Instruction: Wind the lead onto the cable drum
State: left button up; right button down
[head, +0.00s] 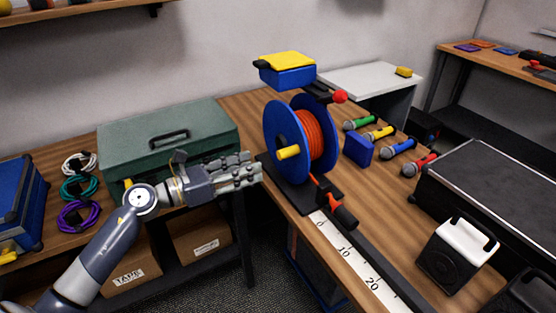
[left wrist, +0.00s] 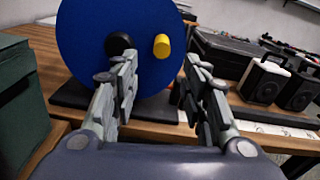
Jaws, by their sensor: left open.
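The cable drum (head: 274,133) has blue side discs and stands upright on a dark base on the wooden bench. Orange lead (head: 314,135) is wound around its core. A yellow crank handle (head: 288,152) sticks out from the near disc. My left gripper (head: 256,168) is open and empty, just left of the drum and near the handle. In the left wrist view my open left gripper (left wrist: 158,95) faces the blue disc (left wrist: 90,35), with the yellow handle (left wrist: 161,46) ahead between the fingers and apart from them. An orange-and-black piece (head: 335,203) lies by the ruler. My right gripper is not in view.
A white ruler strip (head: 357,264) runs along the bench front. Several microphones (head: 398,150) and a blue box (head: 358,150) lie right of the drum. A green case (head: 170,135) and coiled cables (head: 78,187) sit left. A black case (head: 500,195) and small speaker (head: 452,262) stand right.

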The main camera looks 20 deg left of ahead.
aim_at(282, 150)
pick_arm(q)
jog(key=p+x, duration=0.1)
jog(key=x, duration=0.2)
jog(key=p+x, duration=0.1)
jog(key=x, duration=0.2)
jog(key=r+p+x, duration=0.1)
jog(key=x, duration=0.3)
jog(key=shift+w+d+f, duration=0.1)
jog(key=shift+w+d, duration=0.15)
jog(key=shift+w, duration=0.1)
jog(key=shift+c, duration=0.2)
grip_shut()
